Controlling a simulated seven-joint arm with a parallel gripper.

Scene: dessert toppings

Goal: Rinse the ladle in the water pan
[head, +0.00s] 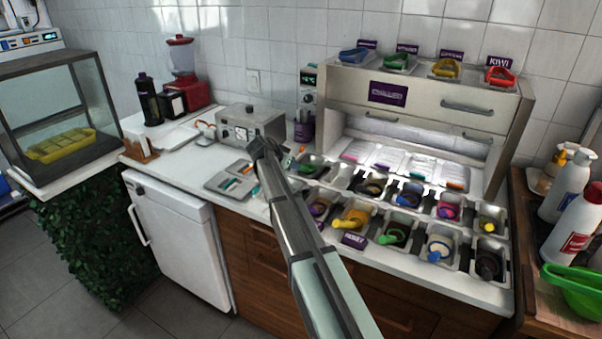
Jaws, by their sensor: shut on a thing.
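My arm reaches from the bottom of the head view to the counter. My gripper (262,148), small and dark at its far end, is just in front of the grey metal box and shut on the ladle. The ladle is too small and too hidden by my arm to make out. A shallow metal pan (214,183) lies on the counter to the left of my arm, with small coloured handles in it. I cannot tell whether it is the water pan, or whether the ladle touches it.
Topping pans with coloured ladles (395,234) fill the counter to the right, below a metal cabinet (430,95). A grey box with dials (238,128) stands behind my gripper. A red blender (182,75), glass case (60,110) and bottles (570,185) stand farther out.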

